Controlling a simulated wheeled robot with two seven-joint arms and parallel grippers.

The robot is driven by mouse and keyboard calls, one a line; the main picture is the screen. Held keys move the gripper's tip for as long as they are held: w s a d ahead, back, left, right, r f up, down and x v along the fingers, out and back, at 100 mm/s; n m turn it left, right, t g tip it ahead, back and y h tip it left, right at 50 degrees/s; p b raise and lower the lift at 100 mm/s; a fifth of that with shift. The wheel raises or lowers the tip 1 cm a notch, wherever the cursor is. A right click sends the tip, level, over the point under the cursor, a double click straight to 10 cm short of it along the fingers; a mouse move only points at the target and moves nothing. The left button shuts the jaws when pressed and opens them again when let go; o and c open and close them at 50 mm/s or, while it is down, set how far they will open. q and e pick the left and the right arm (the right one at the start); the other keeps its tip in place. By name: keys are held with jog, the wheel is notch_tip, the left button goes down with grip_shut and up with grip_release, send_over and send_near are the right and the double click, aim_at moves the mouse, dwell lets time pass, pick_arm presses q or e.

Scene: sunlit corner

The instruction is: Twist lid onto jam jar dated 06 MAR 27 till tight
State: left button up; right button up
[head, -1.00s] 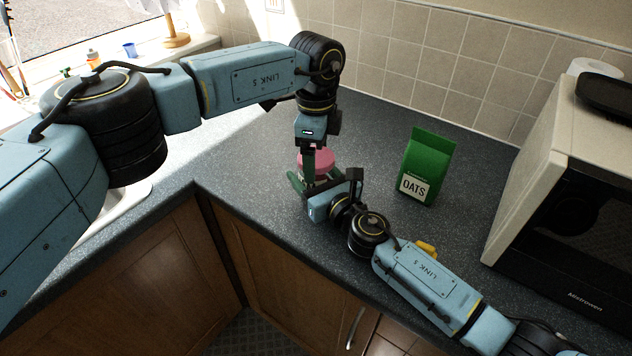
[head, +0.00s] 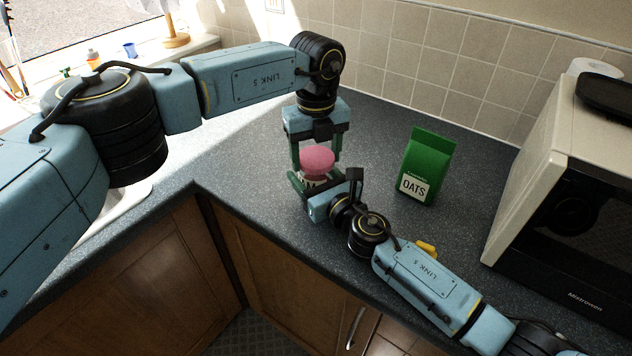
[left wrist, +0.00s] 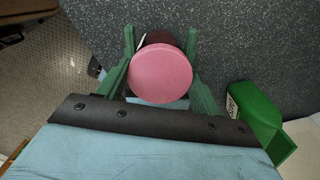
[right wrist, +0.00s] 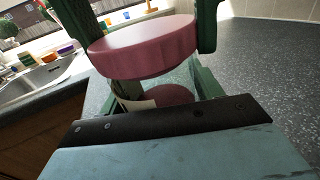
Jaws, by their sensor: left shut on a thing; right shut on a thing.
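The round pink lid (head: 317,160) is between the fingers of my left gripper (head: 317,156), which points down and is shut on its sides. The jam jar (right wrist: 172,97), with dark red contents and a pale label, is directly below the lid. My right gripper (head: 308,184) is shut around the jar from the side. The lid also shows in the left wrist view (left wrist: 161,73), with a dark part of the jar (left wrist: 160,39) behind it. The label's date is not readable, and my fingers hide part of the jar.
A green oats carton (head: 427,166) stands on the dark counter, right of the jar. A microwave (head: 560,200) is at the far right. A small yellow thing (head: 426,248) lies by my right forearm. A sink (right wrist: 40,75) is at the left. The counter behind the jar is clear.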

pick_arm(q)
jog(key=m, duration=2.8)
jog(key=shift+s, duration=0.1)
jog(key=m, duration=0.3)
jog(key=shift+f+m, duration=0.1)
jog(key=shift+m, duration=0.2)
jog(key=o, duration=1.1)
